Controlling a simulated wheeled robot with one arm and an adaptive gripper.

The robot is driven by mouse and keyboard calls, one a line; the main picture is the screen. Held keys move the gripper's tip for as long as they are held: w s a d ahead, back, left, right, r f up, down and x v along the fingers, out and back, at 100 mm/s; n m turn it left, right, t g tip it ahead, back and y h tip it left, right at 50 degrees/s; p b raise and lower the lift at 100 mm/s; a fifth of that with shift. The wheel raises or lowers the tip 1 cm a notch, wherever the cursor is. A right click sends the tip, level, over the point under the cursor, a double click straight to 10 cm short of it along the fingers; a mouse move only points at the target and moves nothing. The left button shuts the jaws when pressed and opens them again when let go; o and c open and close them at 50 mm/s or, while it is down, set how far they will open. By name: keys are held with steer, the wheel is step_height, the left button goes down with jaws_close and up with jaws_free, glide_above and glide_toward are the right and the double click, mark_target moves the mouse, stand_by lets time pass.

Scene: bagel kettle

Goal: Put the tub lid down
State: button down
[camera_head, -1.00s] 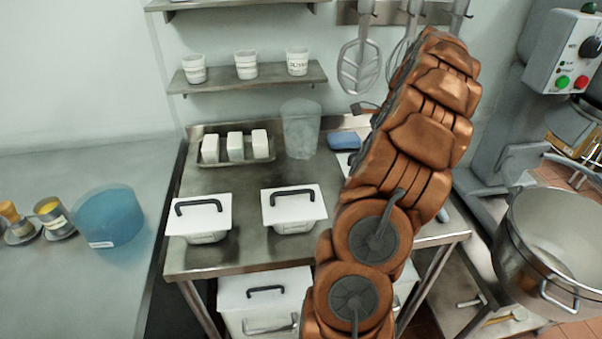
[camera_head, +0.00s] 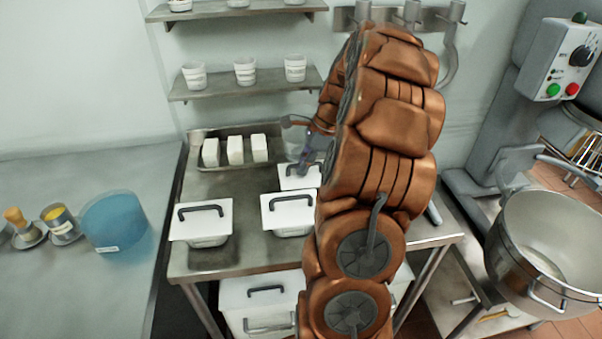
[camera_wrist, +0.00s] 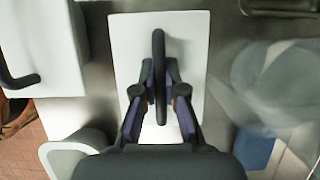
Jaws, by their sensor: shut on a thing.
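My gripper (camera_wrist: 160,88) is shut on the dark handle of a white rectangular tub lid (camera_wrist: 188,36), seen from above in the wrist view. In the head view my gripper (camera_head: 304,168) and this lid (camera_head: 293,183) are above the steel table, behind the front right tub and partly hidden by my arm. I cannot tell whether the lid touches the table. Two white tubs with handled lids stand at the table's front, one on the left (camera_head: 202,222) and one on the right (camera_head: 289,213).
A tray with white blocks (camera_head: 235,150) is at the table's back. A blue container (camera_head: 113,222) stands on the left counter. A large steel pot (camera_head: 540,250) is at right. Bare steel (camera_head: 235,187) lies between the tray and the front tubs.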

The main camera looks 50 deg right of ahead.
steer(key=shift+w+a+r, duration=0.1)
steer(key=shift+w+a, duration=0.1)
steer(key=shift+a, duration=0.1)
steer(key=shift+f+p, duration=0.7)
steer(key=shift+f, duration=1.15)
steer(key=shift+f, duration=0.15)
steer(key=c, duration=1.2)
jaws_free()
steer(key=shift+c, duration=0.2)
steer(key=b+v, duration=0.2)
steer(key=v, duration=1)
